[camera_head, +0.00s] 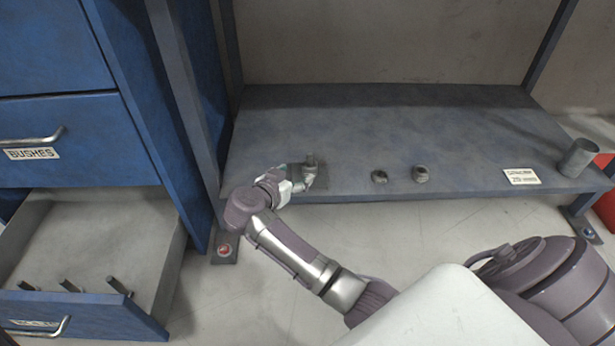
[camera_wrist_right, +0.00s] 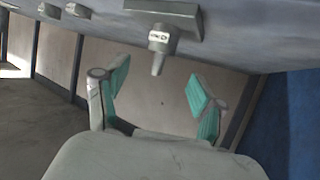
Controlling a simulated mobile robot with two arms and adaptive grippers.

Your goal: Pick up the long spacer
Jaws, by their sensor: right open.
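My right gripper (camera_head: 303,180) is at the front edge of the grey shelf, beside a small upright fitting (camera_head: 311,160) on a dark plate. In the right wrist view the gripper (camera_wrist_right: 158,88) is open, with its teal pads apart. A grey upright cylinder (camera_head: 579,157) stands at the shelf's right end. I cannot tell which piece is the long spacer. My left gripper is out of view.
Two small round pieces (camera_head: 379,177) (camera_head: 420,174) and a white label card (camera_head: 521,177) are on the shelf (camera_head: 465,130). A blue cabinet is at left, its lower drawer (camera_head: 100,225) open with upright pins. Shelf posts flank the shelf.

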